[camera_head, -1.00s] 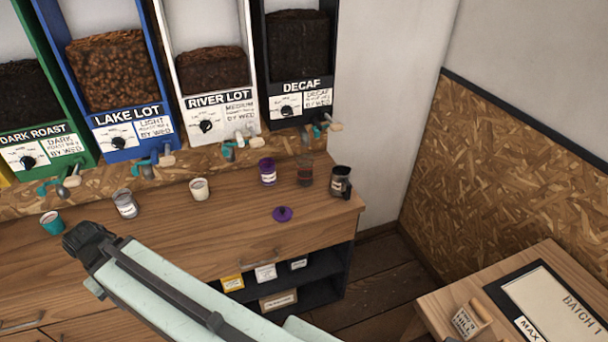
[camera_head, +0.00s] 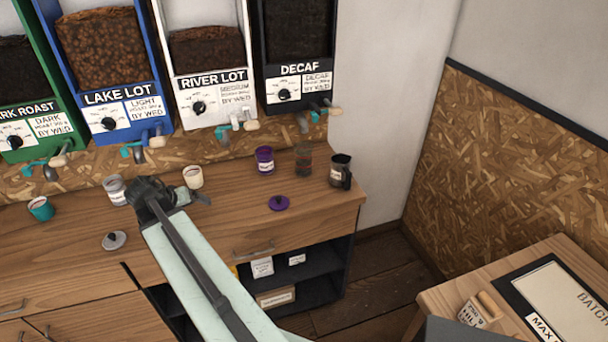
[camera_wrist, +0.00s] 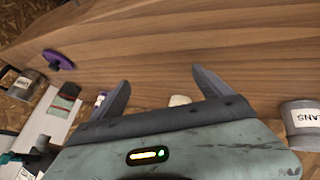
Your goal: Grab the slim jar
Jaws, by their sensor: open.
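The slim jar seems to be the narrow clear jar with brown contents (camera_head: 303,160), standing upright near the counter's right end. It stands between a purple jar (camera_head: 265,160) and a dark mug (camera_head: 340,171). In the wrist view the slim jar (camera_wrist: 65,102) is at the left, outside my fingers. My gripper (camera_head: 172,197) is over the counter, well left of the slim jar, near a grey canister and a cream cup. In the wrist view my gripper (camera_wrist: 161,80) has its fingers spread with bare wood between their tips.
The grey canister (camera_head: 116,191), cream cup (camera_head: 193,177) and teal cup (camera_head: 40,209) stand along the counter's back. A purple lid (camera_head: 279,203) and grey lid (camera_head: 114,240) lie in front. Dispenser taps (camera_head: 235,125) overhang the back. Bare wood lies right of my gripper.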

